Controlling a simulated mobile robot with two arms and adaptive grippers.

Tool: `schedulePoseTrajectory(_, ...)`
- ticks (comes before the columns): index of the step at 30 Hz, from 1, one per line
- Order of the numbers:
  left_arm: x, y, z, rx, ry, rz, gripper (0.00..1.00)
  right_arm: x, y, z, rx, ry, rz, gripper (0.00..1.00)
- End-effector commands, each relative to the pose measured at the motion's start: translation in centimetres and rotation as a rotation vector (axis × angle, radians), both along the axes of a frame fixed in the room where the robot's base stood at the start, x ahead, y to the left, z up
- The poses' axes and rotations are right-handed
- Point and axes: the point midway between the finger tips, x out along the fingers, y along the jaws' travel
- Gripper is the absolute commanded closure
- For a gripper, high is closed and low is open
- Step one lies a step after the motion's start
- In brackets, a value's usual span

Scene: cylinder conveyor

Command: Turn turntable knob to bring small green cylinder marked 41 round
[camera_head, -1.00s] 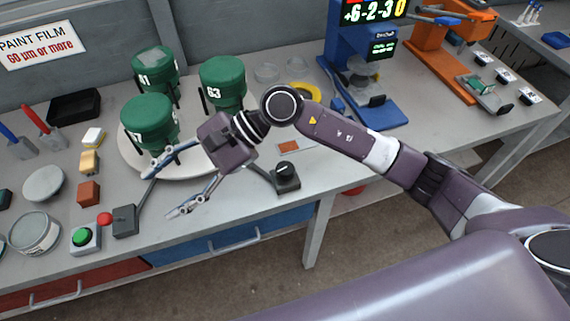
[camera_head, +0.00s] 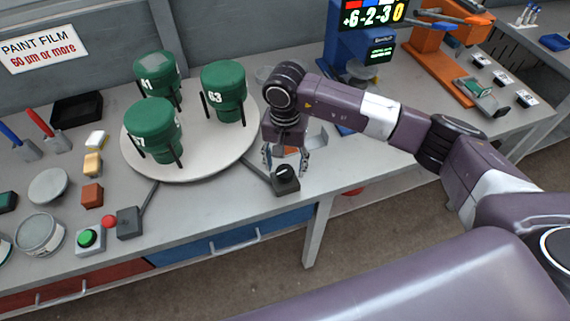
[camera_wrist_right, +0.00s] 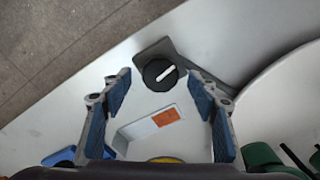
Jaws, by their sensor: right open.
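The black turntable knob (camera_head: 285,171), with a white pointer line, sits on a dark block at the turntable's right front. The right wrist view shows the knob (camera_wrist_right: 160,73) ahead of and between the fingertips, untouched as far as I can tell. My right gripper (camera_head: 284,160) is open and points down just behind the knob. The green cylinder marked 41 (camera_head: 157,74) stands at the back left of the round white turntable (camera_head: 205,165). Green cylinders marked 63 (camera_head: 224,90) and, partly readable, ending in 7 (camera_head: 151,130) stand there too. My left gripper is not in view.
A dark control box (camera_head: 128,222) and a green button (camera_head: 89,239) are at the front left. A small light tray with an orange label (camera_wrist_right: 165,118) lies under my right gripper. A blue instrument (camera_head: 345,50) stands behind my right arm. The front edge by the knob is clear.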

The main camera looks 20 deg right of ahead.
Motion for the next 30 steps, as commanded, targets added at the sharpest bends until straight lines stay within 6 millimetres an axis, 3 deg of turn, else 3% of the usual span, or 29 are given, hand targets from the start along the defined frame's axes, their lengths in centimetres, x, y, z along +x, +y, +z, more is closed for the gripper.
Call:
schedulePoseTrajectory(6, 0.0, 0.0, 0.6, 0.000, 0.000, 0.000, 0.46, 0.0, 0.0, -1.5, 0.001, 0.000, 0.000, 0.46)
schedulePoseTrajectory(13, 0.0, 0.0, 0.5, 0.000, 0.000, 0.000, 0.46, 0.0, 0.0, -1.6, 0.002, 0.000, 0.000, 0.46)
schedulePoseTrajectory(24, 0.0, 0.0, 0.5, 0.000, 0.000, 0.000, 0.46, 0.0, 0.0, -1.5, 0.002, 0.000, 0.000, 0.86)
schedulePoseTrajectory(30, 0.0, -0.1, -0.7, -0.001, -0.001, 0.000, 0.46, 0.1, 0.0, -1.8, 0.002, -0.003, -0.040, 0.88)
